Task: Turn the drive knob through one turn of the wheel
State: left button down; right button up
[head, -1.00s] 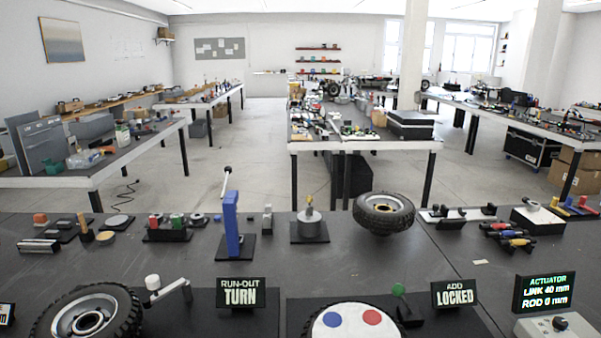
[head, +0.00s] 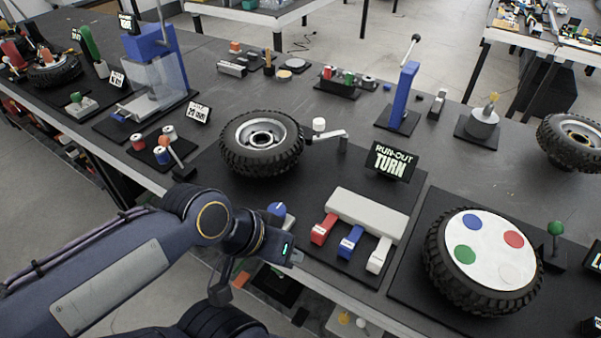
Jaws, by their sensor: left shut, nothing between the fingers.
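A blue knob (head: 277,209), which looks like the drive knob, stands at the mat's front edge, in front of the wheel. My left gripper (head: 297,259) is shut and empty. It is just in front of and below the knob in the picture, and its body partly hides the knob's lower part. I cannot tell whether they touch. My right gripper is not in view.
A white-topped arm (head: 330,135) stands at the wheel's right side. A grey block (head: 367,212) with red, blue and white levers lies right of the knob. A second tyre with a coloured-dot disc (head: 487,246) stands further right. Small coloured spools (head: 160,154) lie left.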

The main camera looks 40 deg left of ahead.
aim_at(279, 208)
jog(key=u, duration=1.45)
jog(key=i+j, duration=0.1)
jog(key=j, duration=0.3)
jog(key=i+j+z, duration=0.15)
jog(key=j, duration=0.2)
jog(key=i+j, duration=0.1)
jog(key=j, duration=0.3)
jog(key=i+j+z, duration=0.15)
jog(key=j, duration=0.25)
jog(key=k, duration=0.05)
